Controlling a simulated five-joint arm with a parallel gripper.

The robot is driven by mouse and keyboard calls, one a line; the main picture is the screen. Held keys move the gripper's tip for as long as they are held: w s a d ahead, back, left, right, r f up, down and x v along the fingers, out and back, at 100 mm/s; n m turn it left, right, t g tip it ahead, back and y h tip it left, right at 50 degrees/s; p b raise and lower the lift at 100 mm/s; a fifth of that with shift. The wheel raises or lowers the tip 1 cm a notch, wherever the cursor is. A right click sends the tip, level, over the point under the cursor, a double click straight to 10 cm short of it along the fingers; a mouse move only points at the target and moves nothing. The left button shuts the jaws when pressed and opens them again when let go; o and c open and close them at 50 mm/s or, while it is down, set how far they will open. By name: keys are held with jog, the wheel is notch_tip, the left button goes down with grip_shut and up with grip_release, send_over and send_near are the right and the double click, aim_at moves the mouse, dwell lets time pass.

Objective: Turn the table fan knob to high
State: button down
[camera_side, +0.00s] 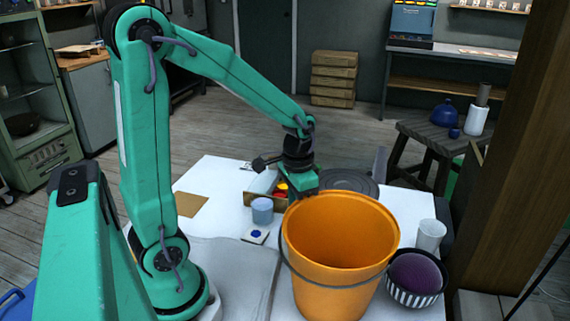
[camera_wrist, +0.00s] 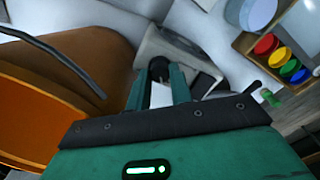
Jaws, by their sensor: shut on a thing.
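In the wrist view, a small black knob (camera_wrist: 158,67) sits on a light grey, box-like body (camera_wrist: 152,43), which looks like the fan's base. My gripper (camera_wrist: 158,83) has its two green fingers on either side of the knob and is shut on it. I cannot read the knob's setting. In the side view, my gripper (camera_side: 304,188) points down behind the rim of the orange bucket. Its fingertips, the knob and the fan's base are hidden there. A dark grey round disc (camera_side: 350,182) shows just behind the bucket; I cannot tell if it is part of the fan.
The large orange bucket (camera_side: 335,285) stands close beside my gripper, its wire handle (camera_wrist: 60,52) near the fingers. A wooden box with coloured pots (camera_wrist: 268,45) and a pale blue cup (camera_side: 262,210) are nearby. A white cup (camera_side: 430,235) and striped bowl (camera_side: 415,278) stand right.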

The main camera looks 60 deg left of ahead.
jog(key=m, duration=0.3)
jog(key=shift+m, duration=0.4)
jog(key=m, duration=0.4)
jog(key=shift+m, duration=0.3)
jog(key=m, duration=0.4)
jog(key=shift+m, duration=0.3)
jog(key=m, duration=0.4)
jog(key=c, duration=1.2)
grip_release()
jog(key=shift+c, duration=0.2)
jog(key=shift+r, duration=0.15)
jog(key=shift+r, duration=3.8)
